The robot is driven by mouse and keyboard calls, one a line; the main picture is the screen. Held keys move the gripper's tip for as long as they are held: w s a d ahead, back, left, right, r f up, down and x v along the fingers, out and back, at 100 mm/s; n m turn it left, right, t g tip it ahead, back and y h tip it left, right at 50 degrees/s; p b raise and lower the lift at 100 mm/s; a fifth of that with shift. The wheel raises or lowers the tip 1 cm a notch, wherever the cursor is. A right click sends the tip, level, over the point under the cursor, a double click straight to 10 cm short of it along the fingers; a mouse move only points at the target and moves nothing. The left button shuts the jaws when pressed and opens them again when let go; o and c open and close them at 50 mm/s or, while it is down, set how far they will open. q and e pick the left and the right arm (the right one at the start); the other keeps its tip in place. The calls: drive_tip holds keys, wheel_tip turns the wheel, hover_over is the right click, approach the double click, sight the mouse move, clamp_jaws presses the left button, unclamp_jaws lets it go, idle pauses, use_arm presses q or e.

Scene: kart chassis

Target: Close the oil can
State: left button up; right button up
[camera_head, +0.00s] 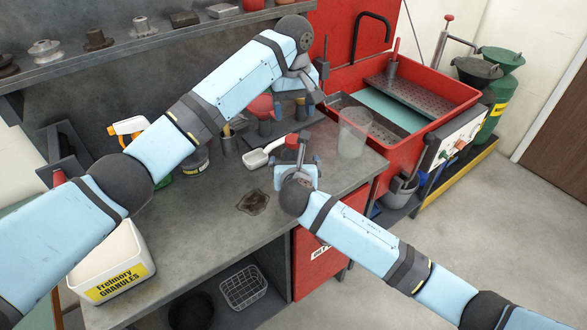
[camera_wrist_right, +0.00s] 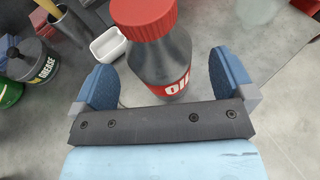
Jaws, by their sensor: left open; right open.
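The oil can is a dark grey bottle (camera_wrist_right: 172,62) with a red label reading "OIL" in the right wrist view. A ridged red cap (camera_wrist_right: 146,18) sits on its top; I cannot tell how tight it is. The cap (camera_head: 291,141) also shows in the head view, above the workbench. My right gripper (camera_head: 297,164) is open, with its blue fingers (camera_wrist_right: 162,75) on either side of the bottle and gaps visible. My left gripper (camera_head: 311,90) is open and higher, behind the bottle near the sink edge. Its fingers are partly hidden by its own hand.
A white scoop (camera_head: 262,153) lies left of the bottle, and a clear beaker (camera_head: 353,134) stands to its right. A grease tin (camera_head: 195,162) and a metal cup (camera_head: 228,142) stand further left. A red sink (camera_head: 435,95) is behind.

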sight(294, 139)
drive_tip(key=shift+x, duration=1.95)
drive_tip(key=c, duration=1.5)
use_arm(q)
drive_tip(key=shift+r, duration=0.1)
use_arm(e)
drive_tip(key=c, duration=0.3)
use_arm(q)
drive_tip(key=shift+w, duration=0.1)
drive_tip(key=shift+f, duration=4.1)
